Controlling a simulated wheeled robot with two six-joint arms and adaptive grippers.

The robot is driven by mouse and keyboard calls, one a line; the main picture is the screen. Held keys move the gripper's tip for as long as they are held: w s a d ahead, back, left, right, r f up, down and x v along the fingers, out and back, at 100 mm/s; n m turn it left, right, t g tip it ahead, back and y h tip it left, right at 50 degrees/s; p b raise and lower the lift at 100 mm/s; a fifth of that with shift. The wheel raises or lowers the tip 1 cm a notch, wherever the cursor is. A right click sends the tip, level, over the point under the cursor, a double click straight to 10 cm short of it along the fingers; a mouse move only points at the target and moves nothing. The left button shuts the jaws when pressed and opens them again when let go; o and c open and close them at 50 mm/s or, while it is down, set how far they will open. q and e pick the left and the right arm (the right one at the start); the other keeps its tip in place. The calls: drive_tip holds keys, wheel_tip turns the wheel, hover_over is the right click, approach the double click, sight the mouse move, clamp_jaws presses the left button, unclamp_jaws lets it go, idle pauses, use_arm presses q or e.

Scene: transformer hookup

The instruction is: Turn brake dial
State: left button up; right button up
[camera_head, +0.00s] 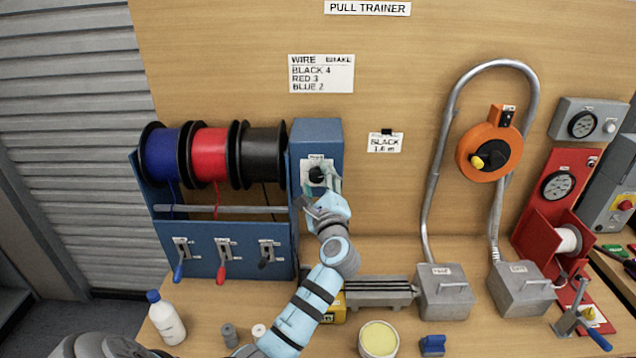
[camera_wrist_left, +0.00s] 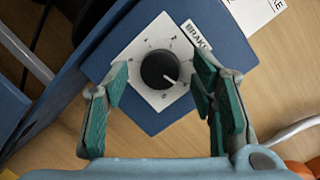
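The black brake dial (camera_head: 316,174) sits on a white scale plate on the blue cabinet (camera_head: 318,135) beside the wire spools. In the left wrist view the round dial (camera_wrist_left: 159,70) has a white pointer line toward its lower right. The scale marks are too small to read surely. My left gripper (camera_head: 326,192) is at the dial's front. In the left wrist view its green-padded fingers (camera_wrist_left: 160,85) are apart, one on each side of the dial, with visible gaps and no contact seen. My right gripper is not in view.
A wall sign (camera_head: 321,74) reads wire brake, black 4, red 3, blue 2. Blue, red and black spools (camera_head: 265,153) hang left of the cabinet. A white bottle (camera_head: 166,318) and a round yellow-topped tin (camera_head: 379,339) stand on the bench. A grey conduit (camera_head: 441,150) rises at right.

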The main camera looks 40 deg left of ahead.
use_arm(q)
drive_tip(key=r+v, duration=0.1)
drive_tip(key=v, duration=1.1)
drive_tip(key=shift+f, duration=0.45)
drive_tip(key=shift+f, duration=0.1)
